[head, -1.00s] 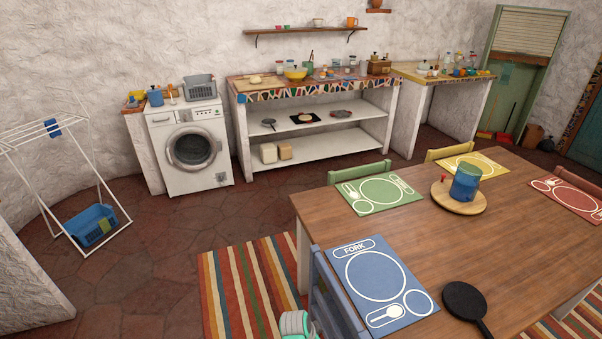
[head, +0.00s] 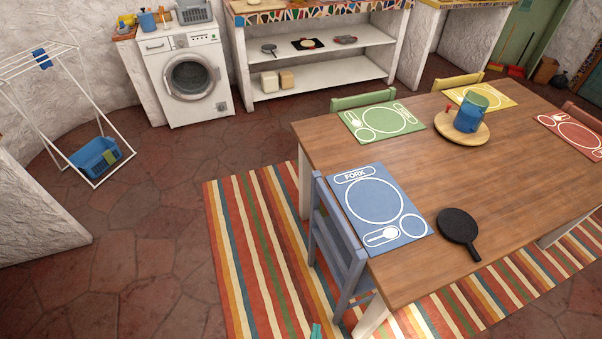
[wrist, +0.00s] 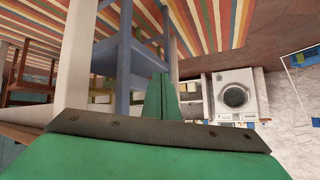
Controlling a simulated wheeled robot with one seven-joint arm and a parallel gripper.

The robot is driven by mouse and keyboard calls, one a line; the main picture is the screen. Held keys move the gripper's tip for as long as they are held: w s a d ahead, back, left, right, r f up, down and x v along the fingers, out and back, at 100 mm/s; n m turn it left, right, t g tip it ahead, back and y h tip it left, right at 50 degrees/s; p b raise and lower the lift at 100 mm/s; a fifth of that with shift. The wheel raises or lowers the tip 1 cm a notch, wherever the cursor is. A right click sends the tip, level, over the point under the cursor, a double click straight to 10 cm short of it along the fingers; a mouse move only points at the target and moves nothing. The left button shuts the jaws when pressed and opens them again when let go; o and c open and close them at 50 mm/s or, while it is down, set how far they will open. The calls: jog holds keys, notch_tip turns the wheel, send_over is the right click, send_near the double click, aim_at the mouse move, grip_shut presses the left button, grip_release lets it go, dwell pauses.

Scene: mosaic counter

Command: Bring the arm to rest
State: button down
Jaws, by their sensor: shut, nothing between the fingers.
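My gripper (wrist: 160,98) shows in the wrist view as green fingers beyond a dark metal plate with screws. It is shut and empty. It is near the blue chair (wrist: 122,60), with no thing between the fingers. In the head view only a small teal piece of my arm shows at the bottom edge, in front of the blue chair (head: 340,250); the rest of the arm is out of that view.
The wooden table (head: 480,190) stands at right, with a black pan (head: 459,228), a blue placemat (head: 377,205) and a blue pitcher (head: 467,118) on a round board. A striped rug (head: 245,240) lies below. The stone floor (head: 130,240) at left is clear; a washing machine (head: 187,80) stands behind.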

jog(key=s+a+r+n+t, duration=0.1)
jog(key=s+r, duration=0.3)
jog(key=r, duration=0.3)
jog(key=s+a+r+n+t, duration=0.1)
jog(key=s+a+r+t, duration=0.1)
jog(key=s+r, duration=0.3)
jog(key=s+a+r+n+t+y, duration=0.1)
jog(key=s+r, duration=0.4)
jog(key=r, duration=0.6)
jog(key=shift+a+r+t, duration=0.2)
jog(key=shift+a+t, duration=0.05)
jog(key=shift+t, duration=0.15)
